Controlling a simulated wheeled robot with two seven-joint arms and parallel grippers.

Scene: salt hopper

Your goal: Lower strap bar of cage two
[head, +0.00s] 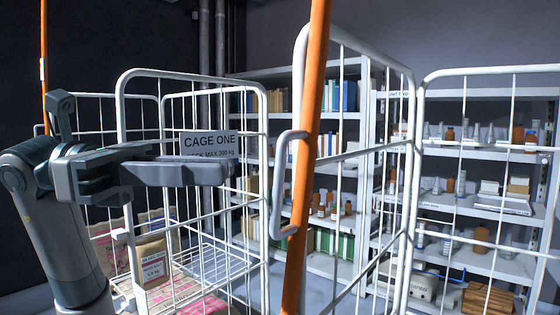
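A thick orange bar (309,100) stands nearly upright, slightly tilted, in the middle of the head view. Its top and bottom run out of the picture. A white bracket loop (279,190) meets it at mid height, beside the white cage (407,180) on the right. No label shows on that cage. My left gripper (206,166) points right, left of the orange bar and apart from it in the picture. Its fingers are seen edge-on, so their gap cannot be judged. Nothing is clearly held. My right gripper is not in view.
A cage (121,110) with the CAGE ONE sign (209,144) stands behind my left gripper and holds paper sacks (151,264). Another orange bar (43,45) rises at far left. Shelves (470,152) with bottles and boxes stand behind the cages.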

